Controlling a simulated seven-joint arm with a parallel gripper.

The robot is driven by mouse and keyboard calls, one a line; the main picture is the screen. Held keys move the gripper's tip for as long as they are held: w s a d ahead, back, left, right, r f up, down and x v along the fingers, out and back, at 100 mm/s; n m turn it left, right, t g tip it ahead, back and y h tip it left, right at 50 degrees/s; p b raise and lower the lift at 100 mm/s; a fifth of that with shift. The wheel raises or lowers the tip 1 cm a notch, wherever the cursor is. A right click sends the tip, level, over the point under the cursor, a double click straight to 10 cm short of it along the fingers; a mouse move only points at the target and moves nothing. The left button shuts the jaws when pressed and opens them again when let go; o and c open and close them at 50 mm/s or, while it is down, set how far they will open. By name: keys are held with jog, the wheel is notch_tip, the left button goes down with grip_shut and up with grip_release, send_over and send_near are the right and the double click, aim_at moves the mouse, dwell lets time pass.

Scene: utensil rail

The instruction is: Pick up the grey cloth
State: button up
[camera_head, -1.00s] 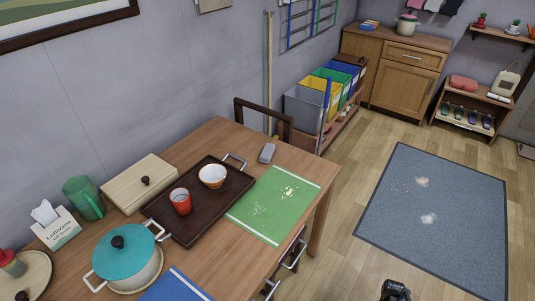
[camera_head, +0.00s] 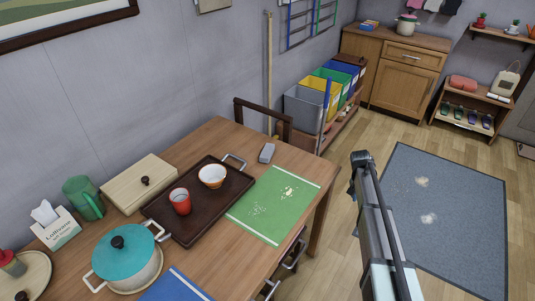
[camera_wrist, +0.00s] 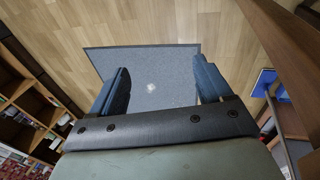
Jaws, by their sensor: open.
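A small grey folded-looking item (camera_head: 267,152) lies on the wooden table, behind the green mat and right of the tray; it may be the grey cloth, but its material is hard to tell. My gripper (camera_wrist: 162,82) is open in the wrist view, with nothing between its two dark blue fingers. It is over the floor side, pointing down toward the grey floor mat, apart from the table. In the head view my arm rises right of the table. The grey item is not recognisable in the wrist view.
The table (camera_head: 225,135) holds a dark tray (camera_head: 213,222) with a red cup (camera_head: 180,201) and a bowl (camera_head: 212,176), a green mat (camera_head: 262,222) with crumbs, and a teal-lidded pot (camera_head: 126,262). A chair (camera_head: 262,116) stands behind. The grey floor mat (camera_head: 460,210) has pale spills.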

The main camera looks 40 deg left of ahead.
jog(key=w+a+r+t, duration=0.2)
jog(key=w+a+r, duration=0.4)
jog(key=a+r, duration=0.4)
notch_tip(320, 180, up, 12)
jog(key=n+g+y, duration=0.3)
send_over(267, 150)
notch_tip(267, 150, down, 13)
jog(key=shift+w+f, duration=0.1)
jog(key=shift+f, duration=0.05)
jog(key=shift+c, duration=0.4)
jog(key=c, duration=1)
notch_tip(267, 150, up, 10)
jog(key=shift+r, duration=0.1)
